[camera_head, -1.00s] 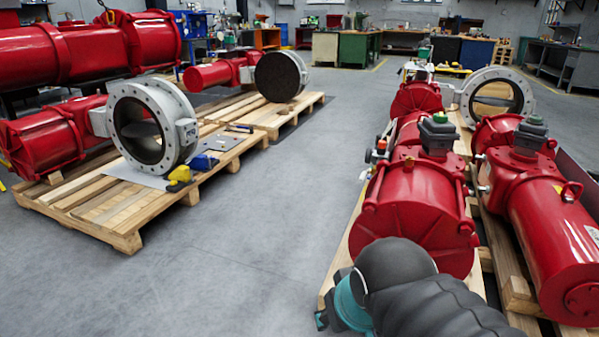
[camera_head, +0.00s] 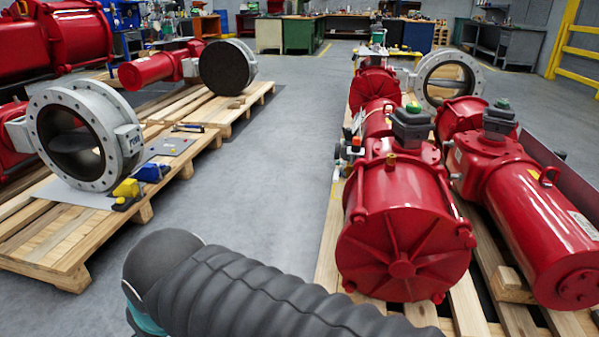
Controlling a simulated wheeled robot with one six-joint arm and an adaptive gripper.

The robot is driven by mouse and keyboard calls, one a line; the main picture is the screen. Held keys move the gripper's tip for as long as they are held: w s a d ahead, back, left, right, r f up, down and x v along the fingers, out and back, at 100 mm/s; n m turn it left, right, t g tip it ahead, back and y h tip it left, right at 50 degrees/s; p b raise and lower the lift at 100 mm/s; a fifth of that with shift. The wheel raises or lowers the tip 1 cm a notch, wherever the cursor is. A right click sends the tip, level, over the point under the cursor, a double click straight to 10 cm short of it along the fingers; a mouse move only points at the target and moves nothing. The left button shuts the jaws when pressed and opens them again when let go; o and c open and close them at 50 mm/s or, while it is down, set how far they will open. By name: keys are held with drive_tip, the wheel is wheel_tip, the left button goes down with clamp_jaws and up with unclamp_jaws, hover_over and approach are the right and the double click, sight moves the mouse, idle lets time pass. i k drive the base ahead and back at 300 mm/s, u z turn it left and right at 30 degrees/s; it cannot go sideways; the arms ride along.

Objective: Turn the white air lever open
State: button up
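I cannot make out the white air lever for certain. A small cluster of fittings (camera_head: 352,140), with white, red and dark parts, sits on the left side of the near red actuator (camera_head: 403,225). A thin pale piece (camera_head: 337,172) shows just below the cluster, too small to identify. The actuator lies on a pallet at the right, its round ribbed end facing me. My arm, in a black ribbed sleeve, crosses the bottom of the view, in front of and left of the actuator. My gripper is not visible.
A second red actuator (camera_head: 530,205) lies close on the right. At the left, a pallet (camera_head: 60,245) carries a large grey valve ring (camera_head: 42,110), with yellow and blue tools (camera_head: 127,190) at its edge. A clear floor aisle (camera_head: 262,190) runs between the pallets.

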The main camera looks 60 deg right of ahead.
sight(336, 177)
drive_tip(key=z, duration=0.15)
drive_tip(key=i, duration=0.9)
drive_tip(key=z, duration=1.05)
drive_tip(key=i, duration=0.65)
drive_tip(key=z, duration=0.6)
